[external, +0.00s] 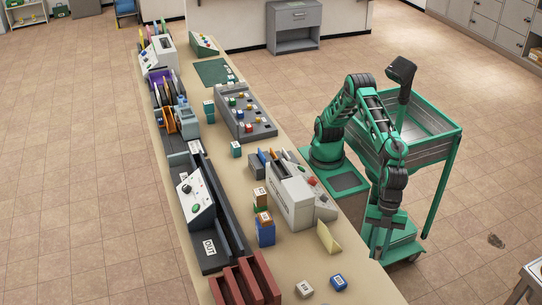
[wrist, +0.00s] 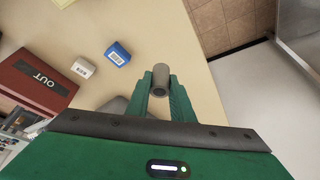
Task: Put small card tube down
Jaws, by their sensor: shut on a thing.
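The small card tube (wrist: 160,80) is a short grey-brown cylinder with an open, hollow end. In the wrist view it sits between the two fingertips of my gripper (wrist: 161,92), which is shut on it. In the external view my gripper (external: 379,246) points down near the right edge of the long table (external: 340,284). The tube cannot be made out there. I cannot tell whether the tube touches the tabletop.
A blue box (wrist: 117,54) and a white box (wrist: 83,68) lie left of the tube, beyond them a dark red OUT tray (wrist: 38,79). A yellowish wedge (external: 328,237) and a grey machine (external: 291,196) stand nearby. Bare tabletop surrounds the tube; the table edge is close on the right.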

